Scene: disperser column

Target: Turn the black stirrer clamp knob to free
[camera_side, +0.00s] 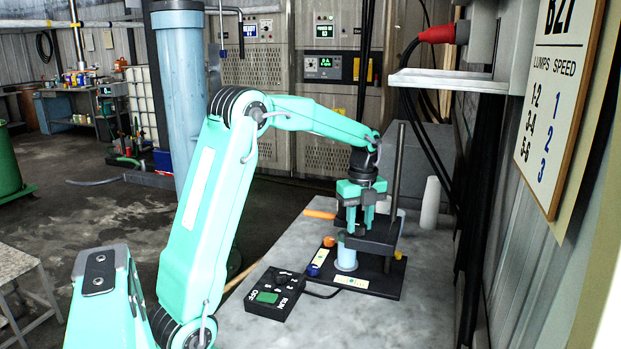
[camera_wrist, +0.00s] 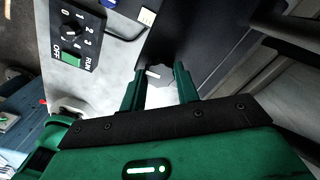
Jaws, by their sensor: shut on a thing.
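In the side view my gripper (camera_side: 360,226) points straight down over the dark clamp block (camera_side: 382,240) on the upright post (camera_side: 397,170). The fingers hide the knob there. A pale blue cup (camera_side: 346,256) stands on the black base plate (camera_side: 385,285) below the block.
A black control box (camera_side: 268,293) with a green switch and a dial lies left of the base plate. The grey tabletop (camera_side: 420,310) is clear in front.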

